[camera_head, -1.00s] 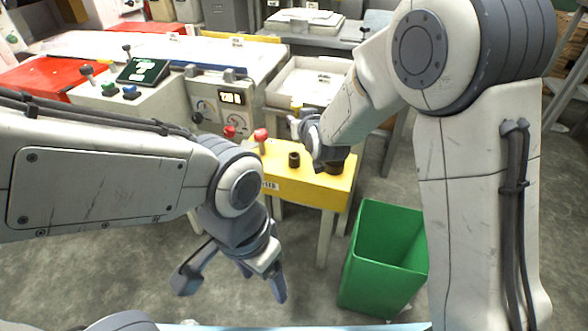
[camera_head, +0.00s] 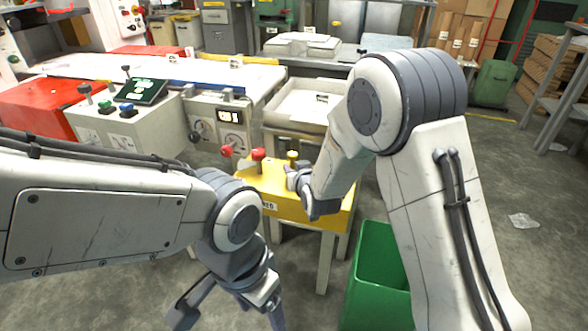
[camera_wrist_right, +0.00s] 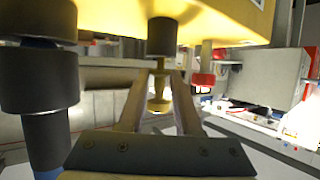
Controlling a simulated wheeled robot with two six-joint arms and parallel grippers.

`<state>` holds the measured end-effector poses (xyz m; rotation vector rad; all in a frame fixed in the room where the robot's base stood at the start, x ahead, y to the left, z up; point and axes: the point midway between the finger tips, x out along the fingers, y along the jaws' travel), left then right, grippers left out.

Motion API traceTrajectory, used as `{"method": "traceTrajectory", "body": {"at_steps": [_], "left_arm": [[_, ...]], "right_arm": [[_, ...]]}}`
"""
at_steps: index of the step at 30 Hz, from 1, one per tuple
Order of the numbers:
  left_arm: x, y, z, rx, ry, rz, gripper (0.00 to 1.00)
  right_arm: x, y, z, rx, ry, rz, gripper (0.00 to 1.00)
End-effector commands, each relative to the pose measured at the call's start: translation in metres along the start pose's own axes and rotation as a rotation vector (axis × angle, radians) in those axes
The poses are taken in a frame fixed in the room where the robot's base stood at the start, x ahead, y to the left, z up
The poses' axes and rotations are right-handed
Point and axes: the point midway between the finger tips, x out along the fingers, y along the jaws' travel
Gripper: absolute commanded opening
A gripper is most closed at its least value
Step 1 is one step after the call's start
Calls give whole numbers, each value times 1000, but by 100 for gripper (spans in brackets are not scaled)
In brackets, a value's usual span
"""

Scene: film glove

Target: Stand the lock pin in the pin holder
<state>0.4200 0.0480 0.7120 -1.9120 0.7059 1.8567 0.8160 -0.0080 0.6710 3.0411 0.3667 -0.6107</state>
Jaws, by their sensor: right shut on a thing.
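The lock pin is yellow with a round knob (camera_head: 292,155). My right gripper (camera_head: 300,178) is shut on it above the yellow bench. The right wrist view looks upside down and shows the pin (camera_wrist_right: 160,92) between the fingers. It is lined up with a short black cylinder (camera_wrist_right: 162,37) on the yellow surface, apparently the pin holder. The pin's end is at or very near the cylinder's mouth; I cannot tell if it is inside. In the head view my gripper hides the holder. My left gripper (camera_head: 232,308) is open and empty, low in front of the bench.
A larger black stepped cylinder (camera_wrist_right: 40,80) is close beside my right gripper. A green bin (camera_head: 375,280) stands right of the bench. A control panel (camera_head: 125,120) is at the left.

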Motion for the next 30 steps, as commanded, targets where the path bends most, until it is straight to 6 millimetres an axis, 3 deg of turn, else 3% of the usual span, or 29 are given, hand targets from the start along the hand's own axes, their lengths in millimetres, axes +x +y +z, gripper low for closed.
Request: {"method": "traceTrajectory", "body": {"at_steps": [14, 15, 17, 30], "left_arm": [[11, -1, 1, 0, 0, 0, 74], [10, -1, 1, 0, 0, 0, 74], [10, -1, 1, 0, 0, 0, 74], [3, 0, 0, 0, 0, 0, 74]], "right_arm": [[5, 0, 11, 0, 0, 0, 0], [5, 0, 11, 0, -1, 0, 37], [5, 0, 11, 0, -1, 0, 60], [1, 0, 3, 0, 0, 0, 63]]}}
